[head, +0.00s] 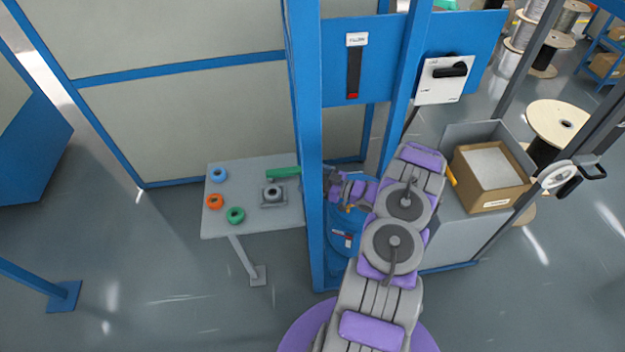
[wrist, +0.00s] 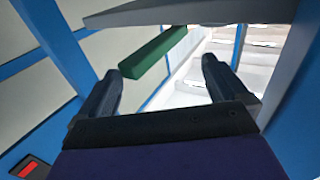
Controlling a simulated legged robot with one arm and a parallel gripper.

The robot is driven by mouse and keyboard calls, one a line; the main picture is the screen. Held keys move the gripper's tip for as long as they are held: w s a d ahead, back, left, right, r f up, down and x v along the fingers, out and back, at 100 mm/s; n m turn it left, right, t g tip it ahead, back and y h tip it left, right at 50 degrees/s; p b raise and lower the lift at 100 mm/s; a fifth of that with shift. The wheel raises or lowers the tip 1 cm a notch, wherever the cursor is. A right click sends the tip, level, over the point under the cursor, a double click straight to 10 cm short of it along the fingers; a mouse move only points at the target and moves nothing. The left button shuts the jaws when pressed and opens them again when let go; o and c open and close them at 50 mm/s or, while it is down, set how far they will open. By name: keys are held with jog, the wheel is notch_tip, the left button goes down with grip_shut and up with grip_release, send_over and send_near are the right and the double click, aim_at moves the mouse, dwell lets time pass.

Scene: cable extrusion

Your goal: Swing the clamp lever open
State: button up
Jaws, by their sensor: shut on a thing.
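The clamp lever shows as a green bar (head: 283,173) at the right back edge of the small grey table; its right end passes behind a blue post. In the wrist view the green bar (wrist: 155,52) lies slanted between my fingertips, its lower end close to the left finger. My gripper (head: 331,183) is beside the post, its tip partly hidden by it. In the wrist view my gripper (wrist: 163,75) has its two dark fingers apart, around the bar; the exact contact is hard to see.
The grey table (head: 250,222) carries blue (head: 218,174), orange (head: 215,201) and green (head: 236,215) rings and a small grey fixture (head: 273,195). The blue post (head: 306,130) stands close to my gripper. A cardboard box (head: 490,178) sits to the right.

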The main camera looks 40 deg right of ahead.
jog(key=shift+w+a+r, duration=0.1)
jog(key=shift+a+r, duration=0.15)
jog(key=shift+a, duration=0.3)
jog(key=shift+w+a+r, duration=0.1)
jog(key=shift+a+r, duration=0.15)
jog(key=shift+a, duration=0.3)
jog(key=shift+s+d+r+n+y+p, duration=0.1)
jog(key=shift+s+r+n+y+p, duration=0.15)
jog(key=shift+s+p, duration=0.25)
jog(key=shift+s+d+f, duration=0.1)
jog(key=shift+s+d, duration=0.15)
jog(key=shift+d, duration=0.35)
jog(key=c, duration=0.4)
jog(key=s+d, duration=0.2)
jog(key=d, duration=0.3)
jog(key=s+d+p, duration=0.1)
jog(key=s+d, duration=0.2)
jog(key=d, duration=0.2)
jog(key=s+d, duration=0.3)
jog(key=d, duration=0.2)
jog(key=shift+s+f, duration=0.15)
jog(key=shift+f, duration=0.15)
jog(key=shift+p, duration=0.6)
jog(key=shift+s+d, duration=0.15)
